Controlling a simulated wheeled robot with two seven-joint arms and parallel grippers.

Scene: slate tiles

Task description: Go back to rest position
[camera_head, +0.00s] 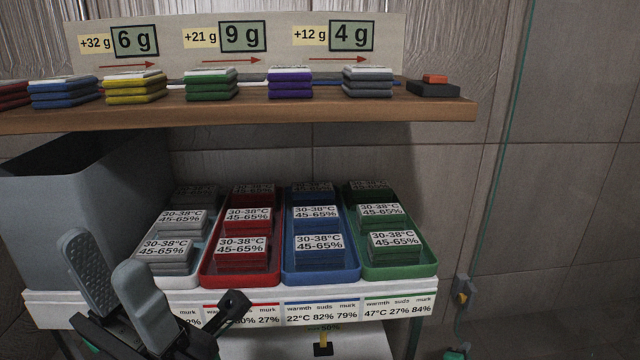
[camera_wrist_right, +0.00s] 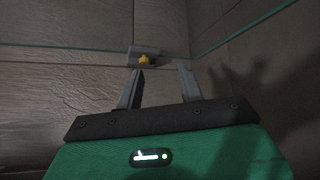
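My left gripper (camera_head: 106,258) is at the lower left of the head view, in front of the grey bin and the trays. Its two grey fingers stand apart with nothing visible between them. My right gripper (camera_wrist_right: 160,72) shows in the right wrist view. Its two fingers are spread and empty, facing a tiled wall.
A wooden shelf (camera_head: 250,110) holds colored stacks and a black block with a red top (camera_head: 434,84). Below are a grey bin (camera_head: 50,215), a red tray (camera_head: 240,281), a blue tray (camera_head: 320,277) and a green tray (camera_head: 400,272). The right side has open room before the wall.

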